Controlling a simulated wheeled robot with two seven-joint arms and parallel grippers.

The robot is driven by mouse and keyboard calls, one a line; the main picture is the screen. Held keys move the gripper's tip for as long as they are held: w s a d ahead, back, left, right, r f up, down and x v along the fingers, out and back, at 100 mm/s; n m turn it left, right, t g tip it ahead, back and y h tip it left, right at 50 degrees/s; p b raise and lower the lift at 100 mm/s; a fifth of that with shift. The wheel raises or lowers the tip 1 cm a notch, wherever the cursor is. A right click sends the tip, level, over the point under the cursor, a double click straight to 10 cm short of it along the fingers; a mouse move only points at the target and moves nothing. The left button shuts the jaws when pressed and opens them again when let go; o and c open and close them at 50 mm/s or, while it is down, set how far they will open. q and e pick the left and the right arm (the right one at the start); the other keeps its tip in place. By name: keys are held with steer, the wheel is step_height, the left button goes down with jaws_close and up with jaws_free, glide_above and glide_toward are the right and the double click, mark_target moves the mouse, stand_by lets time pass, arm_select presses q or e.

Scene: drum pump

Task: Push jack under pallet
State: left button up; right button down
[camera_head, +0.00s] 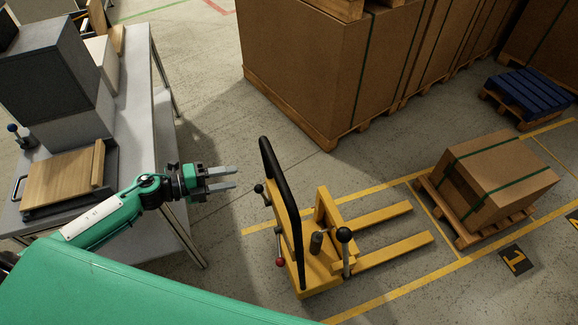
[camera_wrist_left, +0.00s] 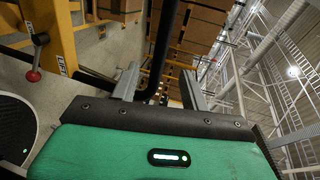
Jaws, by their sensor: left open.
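The yellow pallet jack (camera_head: 318,270) stands upright on the floor in the middle of the head view. Its black handle bar (camera_head: 281,195) rises toward me, and its two forks (camera_head: 385,232) point right at the loaded pallet (camera_head: 456,224), with a gap between fork tips and pallet. A strapped cardboard box (camera_head: 498,178) sits on that pallet. My left gripper (camera_head: 234,178) is open and empty, left of the handle bar and apart from it. In the left wrist view the black bar (camera_wrist_left: 160,50) shows beyond and between the fingers (camera_wrist_left: 160,90). My right gripper is not in view.
A grey table (camera_head: 135,130) with a wooden board (camera_head: 62,178) and grey boxes stands at the left. Large stacked cartons (camera_head: 310,70) stand at the back. A blue pallet (camera_head: 530,92) lies at the far right. Yellow floor lines (camera_head: 390,292) border the jack's bay.

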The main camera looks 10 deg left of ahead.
mark_target(276, 171)
arm_select(q)
steer(key=shift+p+x, duration=2.3)
steer(key=shift+x, duration=4.6)
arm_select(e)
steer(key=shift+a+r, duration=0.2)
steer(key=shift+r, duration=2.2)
arm_select(q)
steer(key=shift+s+d+r, duration=0.1)
steer(key=shift+s+d, duration=0.05)
jaws_close()
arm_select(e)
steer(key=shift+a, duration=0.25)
